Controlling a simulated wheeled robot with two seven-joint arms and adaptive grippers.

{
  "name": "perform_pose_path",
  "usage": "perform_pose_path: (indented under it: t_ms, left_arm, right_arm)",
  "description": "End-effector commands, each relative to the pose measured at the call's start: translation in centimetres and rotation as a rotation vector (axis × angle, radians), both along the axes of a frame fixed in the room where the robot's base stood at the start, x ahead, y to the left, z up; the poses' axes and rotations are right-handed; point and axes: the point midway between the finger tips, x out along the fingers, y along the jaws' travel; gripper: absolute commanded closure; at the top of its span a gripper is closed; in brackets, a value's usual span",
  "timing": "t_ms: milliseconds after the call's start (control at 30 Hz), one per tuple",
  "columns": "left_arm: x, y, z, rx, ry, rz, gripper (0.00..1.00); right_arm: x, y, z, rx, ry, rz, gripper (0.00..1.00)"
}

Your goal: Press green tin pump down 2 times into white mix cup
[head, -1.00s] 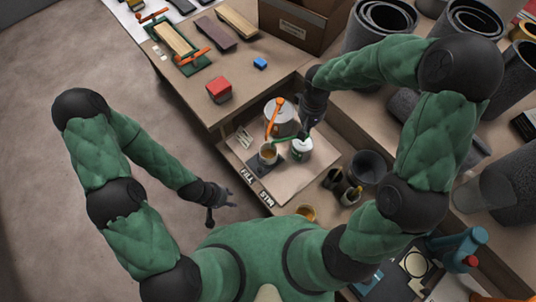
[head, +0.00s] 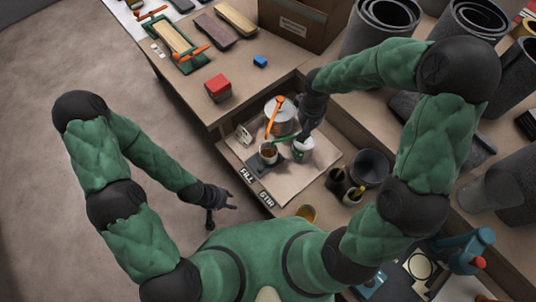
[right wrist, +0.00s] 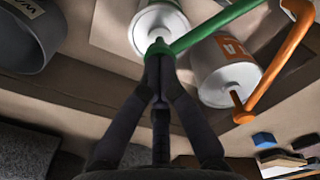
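The green tin (head: 303,152), white with a green pump head and spout, stands in the lowered bay. The white mix cup (head: 268,154) stands to its left, with brownish content, below the spout side. My right gripper (head: 301,142) is at the top of the green pump. In the right wrist view its fingertips (right wrist: 158,56) are together and meet the green pump head (right wrist: 170,50); they appear to rest on it rather than grip it. The green spout (right wrist: 215,25) reaches out to the side. My left gripper (head: 229,202) is open and empty, away from the bench.
A tin with an orange pump (head: 281,116) stands just behind the cup and also shows in the right wrist view (right wrist: 228,72). A dark round pot (head: 371,167) and small holders sit to the right. A red block (head: 218,88) and blue block (head: 260,62) lie on the upper bench.

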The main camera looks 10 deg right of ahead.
Motion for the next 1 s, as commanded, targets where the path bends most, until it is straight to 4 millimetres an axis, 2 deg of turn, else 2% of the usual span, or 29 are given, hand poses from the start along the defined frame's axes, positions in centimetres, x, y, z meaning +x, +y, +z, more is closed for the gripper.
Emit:
perform_pose_path:
  t_ms: [100, 433, 1000]
  left_arm:
    - [0.0, 0.0, -0.4, 0.0, 0.0, 0.0, 0.6]
    - [0.0, 0.0, -0.2, 0.0, 0.0, 0.0, 0.6]
    - [0.0, 0.0, 1.9, 0.0, 0.0, 0.0, 0.6]
  right_arm:
    - [-0.1, 0.0, -0.6, 0.0, 0.002, 0.0, 1.0]
    - [-0.1, 0.0, -0.4, 0.0, 0.003, 0.001, 1.0]
    - [-0.1, 0.0, 2.6, 0.0, 0.002, 0.0, 1.0]
